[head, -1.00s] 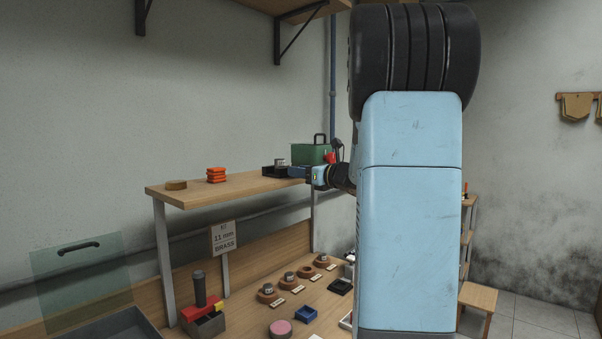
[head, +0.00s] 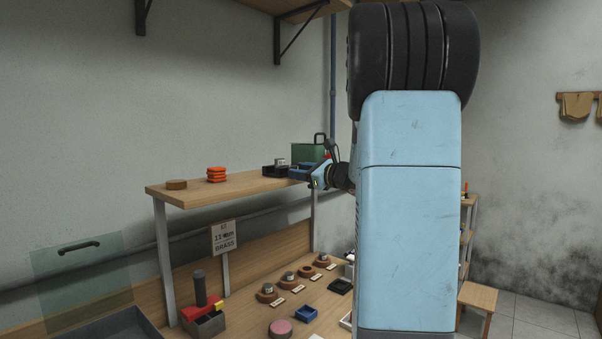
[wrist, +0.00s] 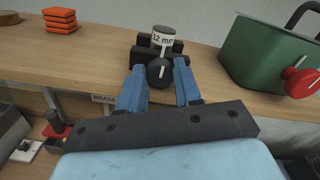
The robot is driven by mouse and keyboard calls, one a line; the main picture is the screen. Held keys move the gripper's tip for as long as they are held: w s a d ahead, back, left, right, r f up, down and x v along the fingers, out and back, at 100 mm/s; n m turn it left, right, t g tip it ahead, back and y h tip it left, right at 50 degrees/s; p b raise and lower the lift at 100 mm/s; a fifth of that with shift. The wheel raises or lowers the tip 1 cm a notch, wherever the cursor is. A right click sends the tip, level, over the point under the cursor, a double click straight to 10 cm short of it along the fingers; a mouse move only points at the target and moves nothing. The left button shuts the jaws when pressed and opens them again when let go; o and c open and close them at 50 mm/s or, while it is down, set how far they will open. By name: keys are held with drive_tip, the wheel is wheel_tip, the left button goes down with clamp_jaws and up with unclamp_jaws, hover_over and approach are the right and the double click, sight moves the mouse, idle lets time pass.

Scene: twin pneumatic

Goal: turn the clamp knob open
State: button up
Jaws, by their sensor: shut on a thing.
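The black clamp (wrist: 142,56) stands on the shelf, and a grey cylinder marked "12 mm" (wrist: 163,38) sits upright in it. The dark round clamp knob (wrist: 159,75) faces me, with a white line on it that is close to upright. My gripper (wrist: 159,67) has its two blue fingers on either side of the knob and is shut on it. In the head view, my gripper (head: 300,172) is at the shelf's right end, where the clamp (head: 272,171) shows to its left. The knob is hidden there.
A green box (wrist: 258,50) with a red knob (wrist: 301,82) stands close on the right. Orange stacked pieces (wrist: 60,20) lie to the left on the wooden shelf (wrist: 95,68). The bench below holds several round holders, small trays and a red-and-grey fixture (head: 204,315).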

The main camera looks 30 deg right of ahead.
idle(0.3)
drive_tip(key=o, duration=1)
drive_tip(key=shift+o, duration=0.2)
drive_tip(key=shift+f, duration=0.1)
drive_tip(key=s+d+m, duration=0.1)
drive_tip(key=s+d, duration=0.1)
drive_tip(key=s, duration=0.4)
drive_tip(key=s+d+m, duration=0.2)
drive_tip(key=s, duration=0.5)
drive_tip(key=shift+d+m, duration=0.3)
drive_tip(key=shift+d, duration=0.05)
